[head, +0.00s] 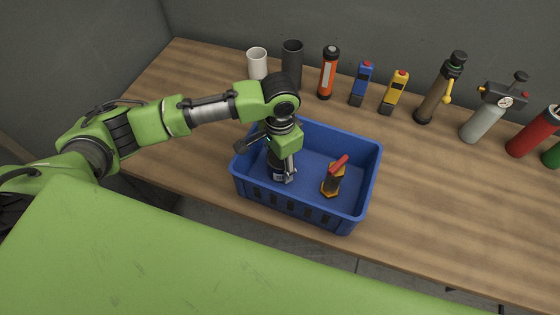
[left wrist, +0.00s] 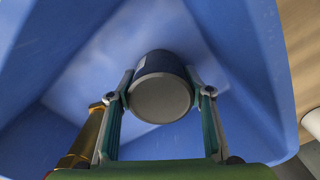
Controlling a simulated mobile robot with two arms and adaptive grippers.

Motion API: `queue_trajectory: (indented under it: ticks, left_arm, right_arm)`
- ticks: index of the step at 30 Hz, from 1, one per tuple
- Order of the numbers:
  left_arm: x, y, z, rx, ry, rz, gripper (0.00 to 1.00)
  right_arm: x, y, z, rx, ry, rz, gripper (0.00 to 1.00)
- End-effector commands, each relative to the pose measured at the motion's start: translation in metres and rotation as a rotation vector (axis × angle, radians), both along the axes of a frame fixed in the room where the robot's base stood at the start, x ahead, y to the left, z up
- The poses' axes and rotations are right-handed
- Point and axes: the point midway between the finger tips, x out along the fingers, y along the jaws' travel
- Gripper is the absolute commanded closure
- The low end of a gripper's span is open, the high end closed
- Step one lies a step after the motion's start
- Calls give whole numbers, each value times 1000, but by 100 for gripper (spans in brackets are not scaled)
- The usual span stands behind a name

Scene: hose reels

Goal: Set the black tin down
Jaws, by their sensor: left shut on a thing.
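My left gripper (head: 284,174) points down into the blue crate (head: 375,180), in its left half. It is shut on the black tin (head: 275,160), a dark cylinder that the gripper and wrist largely hide in the head view. In the left wrist view the tin (left wrist: 160,92) sits between the two fingers (left wrist: 163,95), its round grey end facing the camera. The tin is inside the crate walls and low; I cannot tell whether it touches the crate floor. My right gripper is not in view.
Behind the crate stand a white cup (head: 257,63), a dark cylinder (head: 292,62), an orange torch (head: 328,75) and several other items. The wooden table (head: 425,190) is clear right of the crate.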

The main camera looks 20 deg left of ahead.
Motion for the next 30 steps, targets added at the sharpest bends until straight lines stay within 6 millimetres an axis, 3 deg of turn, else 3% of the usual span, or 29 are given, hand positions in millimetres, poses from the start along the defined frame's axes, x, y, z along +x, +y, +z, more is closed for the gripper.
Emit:
queue_trajectory:
  ticks: [9, 10, 12, 23, 26, 30]
  left_arm:
    - [0, -1, -2, -2, -1, 0, 81]
    - [0, -1, -3, -1, 0, 0, 50]
    - [0, -1, -2, -1, -2, 0, 36]
    - [1, 0, -1, 0, -2, 0, 36]
    - [1, -1, 7, -2, -4, -1, 36]
    - [2, -1, 32, -3, -7, 0, 36]
  right_arm:
    - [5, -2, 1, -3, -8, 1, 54]
    - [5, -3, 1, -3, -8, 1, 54]
    - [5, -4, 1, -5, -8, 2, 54]
    - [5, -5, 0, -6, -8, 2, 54]
    - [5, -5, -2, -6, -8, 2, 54]
    - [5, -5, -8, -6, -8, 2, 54]
